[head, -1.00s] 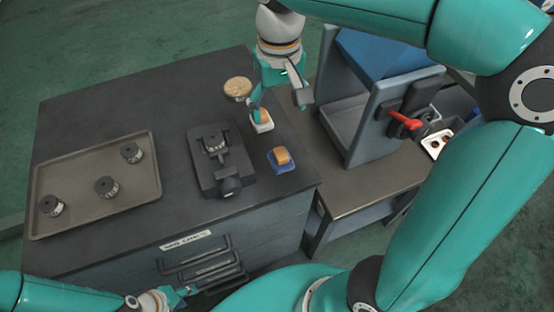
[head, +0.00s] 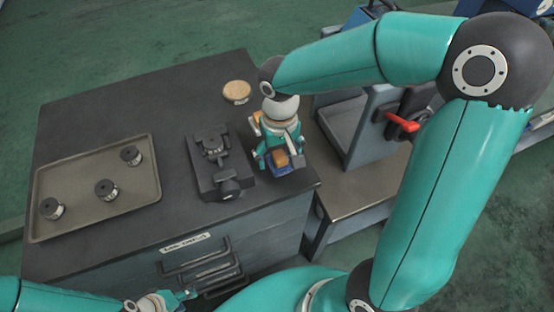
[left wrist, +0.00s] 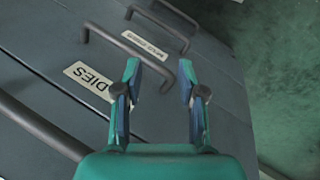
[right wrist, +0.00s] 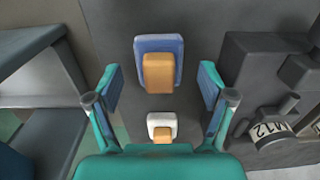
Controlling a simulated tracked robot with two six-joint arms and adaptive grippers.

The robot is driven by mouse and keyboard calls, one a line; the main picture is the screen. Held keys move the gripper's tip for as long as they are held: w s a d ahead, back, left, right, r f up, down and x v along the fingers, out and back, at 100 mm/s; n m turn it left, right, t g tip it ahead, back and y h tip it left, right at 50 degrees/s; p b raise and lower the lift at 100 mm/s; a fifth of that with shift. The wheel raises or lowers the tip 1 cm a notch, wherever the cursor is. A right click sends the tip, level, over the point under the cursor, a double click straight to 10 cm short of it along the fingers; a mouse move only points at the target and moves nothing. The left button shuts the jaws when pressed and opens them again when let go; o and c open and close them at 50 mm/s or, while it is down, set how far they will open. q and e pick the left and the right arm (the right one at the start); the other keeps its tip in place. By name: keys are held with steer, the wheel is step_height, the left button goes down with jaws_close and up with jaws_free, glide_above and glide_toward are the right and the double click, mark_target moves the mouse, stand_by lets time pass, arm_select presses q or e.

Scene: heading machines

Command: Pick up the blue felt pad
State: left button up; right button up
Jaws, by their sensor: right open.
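The blue felt pad (right wrist: 158,43) lies on the dark bench top with a tan block (right wrist: 158,73) on it; the block may be its handle. In the head view the pad (head: 291,169) is near the bench's right edge, partly covered by my right gripper (head: 280,157). That gripper points down over it, open and empty. In the right wrist view its fingers (right wrist: 162,84) stand apart, with the pad ahead of and between their lines, not touching. My left gripper (left wrist: 160,75) is open and empty in front of the drawers.
A white pad with a tan block (right wrist: 162,127) lies close to the blue one. A dark vise-like fixture (head: 218,170) stands to the left, and a round tan-topped pot (head: 236,92) behind. A tray (head: 84,210) holds three dark cylinders. A grey machine with a red lever (head: 403,122) stands right.

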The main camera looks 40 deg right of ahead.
mark_target(279, 155)
steer(key=shift+f, duration=0.75)
steer(key=c, duration=1.1)
steer(key=shift+r, duration=0.1)
steer(key=shift+c, duration=0.2)
step_height(279, 155, up, 20)
steer(key=shift+p, duration=0.35)
